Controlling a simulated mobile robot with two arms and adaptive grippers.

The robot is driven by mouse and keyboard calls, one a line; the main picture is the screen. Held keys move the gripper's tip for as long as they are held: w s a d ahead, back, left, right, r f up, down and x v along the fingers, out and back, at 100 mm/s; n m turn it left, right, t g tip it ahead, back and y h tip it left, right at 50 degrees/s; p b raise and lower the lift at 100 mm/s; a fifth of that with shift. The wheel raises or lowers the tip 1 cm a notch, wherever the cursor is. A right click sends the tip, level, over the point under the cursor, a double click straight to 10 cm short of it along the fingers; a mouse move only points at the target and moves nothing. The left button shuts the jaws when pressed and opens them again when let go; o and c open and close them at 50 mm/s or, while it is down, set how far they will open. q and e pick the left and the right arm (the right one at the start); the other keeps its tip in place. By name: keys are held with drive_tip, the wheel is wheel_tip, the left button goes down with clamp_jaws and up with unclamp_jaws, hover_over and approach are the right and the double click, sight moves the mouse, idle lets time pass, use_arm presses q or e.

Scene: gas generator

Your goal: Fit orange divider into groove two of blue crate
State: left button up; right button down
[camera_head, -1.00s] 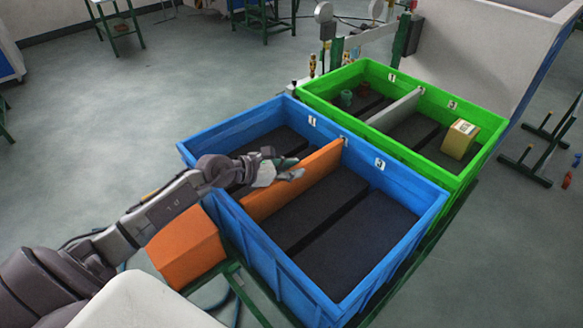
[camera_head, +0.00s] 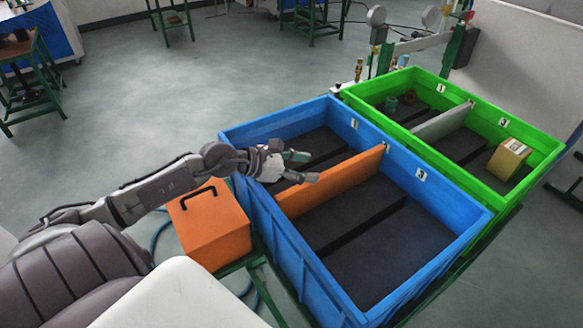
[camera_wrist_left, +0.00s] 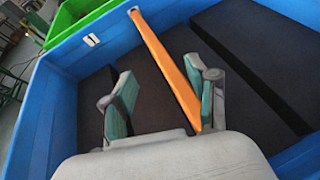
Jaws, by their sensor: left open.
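The orange divider (camera_head: 345,180) stands upright across the blue crate (camera_head: 285,250), its far end at the far wall between the labels 1 and 3. My left gripper (camera_head: 303,167) is open above the near part of the divider, by the crate's left side. In the left wrist view the divider (camera_wrist_left: 167,62) runs between the two spread fingers of the gripper (camera_wrist_left: 165,97), nearer the right finger. I cannot tell whether the fingers touch it. The divider's lower edge and the grooves are hidden. My right gripper is not in view.
A green crate (camera_head: 540,140) adjoins the blue one behind, with a grey divider (camera_head: 442,122) and a yellowish box (camera_head: 508,158) inside. An orange box with a black handle (camera_head: 210,225) stands left of the blue crate. Dark slabs cover the blue crate's floor.

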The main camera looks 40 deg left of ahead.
use_arm(q)
drive_tip(key=shift+v, duration=2.2)
